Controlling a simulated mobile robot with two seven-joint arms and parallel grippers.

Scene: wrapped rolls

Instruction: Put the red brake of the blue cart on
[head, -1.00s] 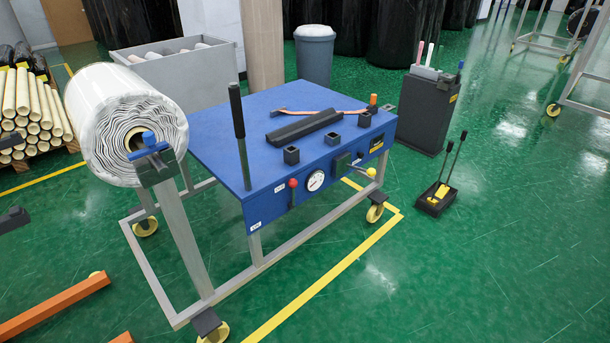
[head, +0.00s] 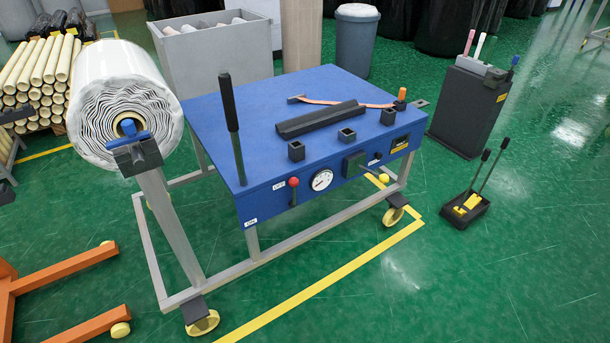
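The blue cart (head: 262,102) stands in the middle of the head view, a blue top on a grey wheeled frame. On its front panel, left of a round white gauge (head: 321,180), is the red brake (head: 294,182), a small red knob on a short dark lever. The knob is at the upper end and the lever hangs below it. A tall black-gripped lever (head: 230,115) rises from the top's left front corner. Neither of my grippers can be made out in the head view.
A large wrapped roll (head: 118,95) sits on the cart's left post. Orange legs (head: 65,268) lie on the floor at left. A black tray with two handles (head: 465,208) and a dark bin (head: 468,110) stand at right. The green floor before the cart is clear.

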